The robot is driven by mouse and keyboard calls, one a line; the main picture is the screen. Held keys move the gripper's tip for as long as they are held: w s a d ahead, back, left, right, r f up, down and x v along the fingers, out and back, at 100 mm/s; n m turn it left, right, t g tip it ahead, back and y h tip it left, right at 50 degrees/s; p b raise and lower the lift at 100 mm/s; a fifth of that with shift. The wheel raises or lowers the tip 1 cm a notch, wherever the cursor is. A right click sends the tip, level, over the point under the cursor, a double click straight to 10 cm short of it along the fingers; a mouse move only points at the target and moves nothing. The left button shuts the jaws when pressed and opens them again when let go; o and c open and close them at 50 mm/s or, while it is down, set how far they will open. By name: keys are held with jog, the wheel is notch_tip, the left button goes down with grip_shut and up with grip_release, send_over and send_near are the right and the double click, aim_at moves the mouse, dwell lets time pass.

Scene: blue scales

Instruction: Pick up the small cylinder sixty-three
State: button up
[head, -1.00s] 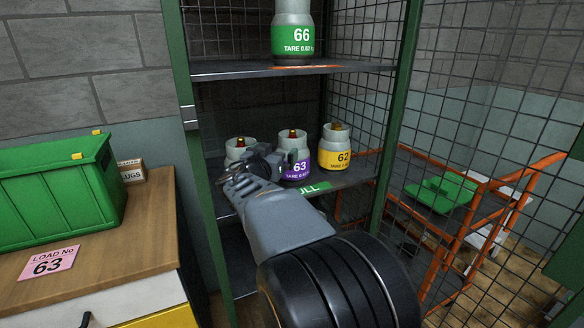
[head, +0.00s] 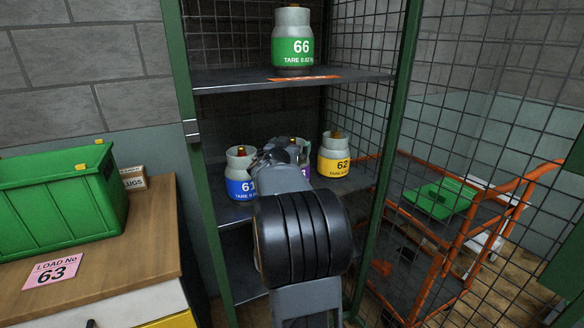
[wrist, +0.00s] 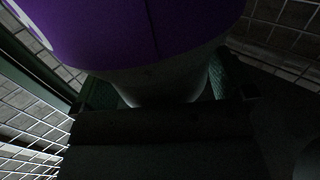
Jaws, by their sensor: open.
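The small cylinder sixty-three, with a purple label (head: 304,154), stands on the middle shelf of the cage. In the head view it is mostly hidden behind my gripper (head: 279,150), and its number cannot be read now. In the wrist view its purple body (wrist: 150,30) fills the top, and its pale neck lies between my two finger pads. My gripper is open around the neck; whether the pads touch it is too dark to tell.
Blue cylinder 61 (head: 241,176) stands close on the left and yellow cylinder 62 (head: 334,156) close on the right. Green cylinder 66 (head: 292,40) stands on the upper shelf (head: 230,82). Green posts and wire mesh (head: 470,110) bound the cage. A pink card reading 63 (head: 52,270) lies on the left cabinet.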

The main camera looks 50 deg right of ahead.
jog(key=shift+w+d, duration=0.1)
jog(key=shift+d, duration=0.2)
jog(key=c, duration=1.5)
jog(key=shift+r, duration=0.2)
jog(key=shift+c, duration=0.6)
jog(key=shift+r, duration=0.1)
